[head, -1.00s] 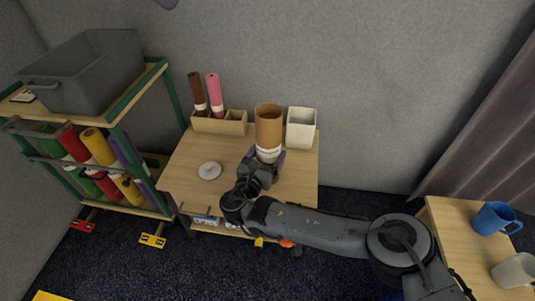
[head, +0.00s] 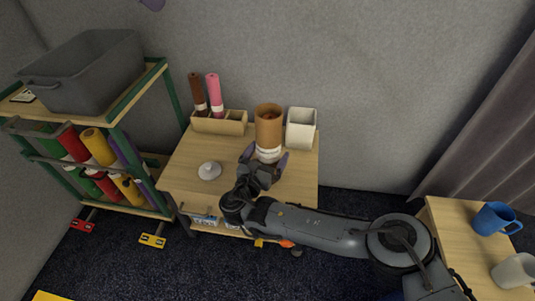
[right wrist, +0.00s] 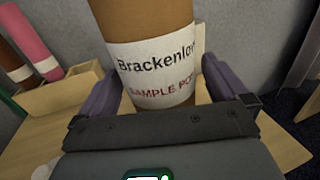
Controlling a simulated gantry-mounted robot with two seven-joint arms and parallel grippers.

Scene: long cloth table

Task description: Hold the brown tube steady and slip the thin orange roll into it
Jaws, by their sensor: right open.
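The brown tube (head: 268,128) stands upright on the small wooden table, with a white printed label near its base. It also shows in the right wrist view (right wrist: 150,15), where the label fills the middle. My right gripper (head: 264,162) is open, in front of the tube's lower part. In the right wrist view its two purple fingers (right wrist: 166,88) are spread to either side of the tube, with gaps showing. I cannot make out a thin orange roll.
A wooden holder (head: 220,127) with a dark brown roll (head: 196,90) and a pink roll (head: 214,90) stands left of the tube. A white container (head: 301,128) stands close on its right. A white round object (head: 209,171) lies front left. A rack (head: 120,105) stands at left.

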